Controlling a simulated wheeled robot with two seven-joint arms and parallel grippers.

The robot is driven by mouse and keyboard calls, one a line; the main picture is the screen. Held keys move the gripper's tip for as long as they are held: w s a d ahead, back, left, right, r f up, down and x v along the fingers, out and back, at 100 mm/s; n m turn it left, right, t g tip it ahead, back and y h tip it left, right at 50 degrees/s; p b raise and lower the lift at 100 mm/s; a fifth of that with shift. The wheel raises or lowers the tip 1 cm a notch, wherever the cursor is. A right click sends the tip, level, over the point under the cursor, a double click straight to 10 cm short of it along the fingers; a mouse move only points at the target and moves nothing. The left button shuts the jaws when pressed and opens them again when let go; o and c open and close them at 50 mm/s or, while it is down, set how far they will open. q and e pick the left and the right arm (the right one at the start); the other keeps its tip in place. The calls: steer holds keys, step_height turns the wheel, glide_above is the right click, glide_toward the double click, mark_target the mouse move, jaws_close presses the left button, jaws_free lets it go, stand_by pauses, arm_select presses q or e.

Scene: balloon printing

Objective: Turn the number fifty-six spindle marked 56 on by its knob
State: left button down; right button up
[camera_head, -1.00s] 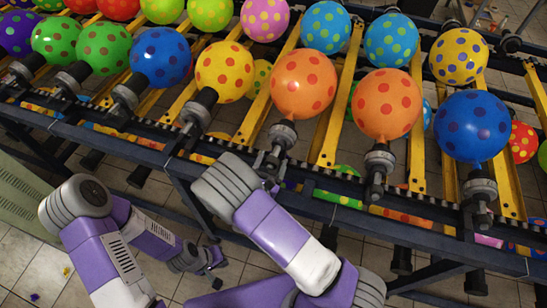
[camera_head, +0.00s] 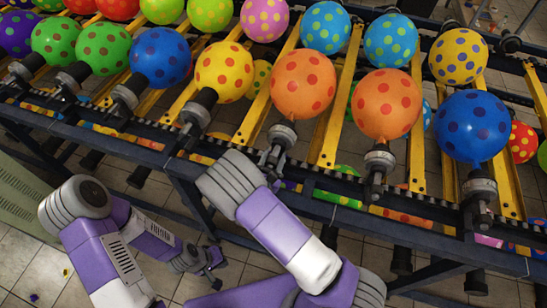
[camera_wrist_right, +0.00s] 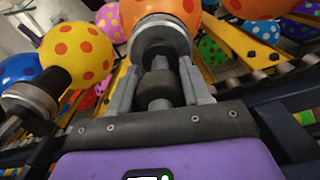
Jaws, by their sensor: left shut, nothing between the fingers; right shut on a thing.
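The number 56 marking cannot be read in either view. My right gripper (camera_head: 274,167) is at the spindle (camera_head: 282,134) under the left orange balloon (camera_head: 302,84) with red dots. In the right wrist view its two fingers (camera_wrist_right: 160,92) stand on either side of a dark round knob (camera_wrist_right: 157,84), shut on it. The knob lies in line below the spindle's pale, wide collar (camera_wrist_right: 160,38), with the orange balloon above. My left gripper (camera_head: 210,274) is shut and empty, low in front of the rack and away from the spindles.
Neighbouring spindles stand close on both sides: one under the yellow balloon (camera_head: 225,71), another under the second orange balloon (camera_head: 387,104). A dark rail (camera_head: 330,178) runs along the rack's front. Free floor (camera_head: 35,265) lies at lower left.

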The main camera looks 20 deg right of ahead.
steer(key=m+b, duration=0.3)
steer(key=m, duration=0.1)
steer(key=shift+f, duration=0.2)
steer(key=m+b, duration=0.5)
steer(key=b, duration=0.1)
steer(key=m+b, duration=0.5)
steer(key=b, duration=0.2)
steer(key=shift+d+f, duration=0.1)
steer(key=shift+f, duration=0.1)
steer(key=shift+r+m+b, duration=0.1)
steer(key=shift+m+b, duration=0.5)
steer(key=shift+m, duration=0.1)
steer(key=shift+r+m+b, duration=0.1)
steer(key=shift+m+b, duration=0.25)
steer(key=shift+m, duration=0.75)
steer(key=o, duration=1)
steer(key=shift+s, duration=0.1)
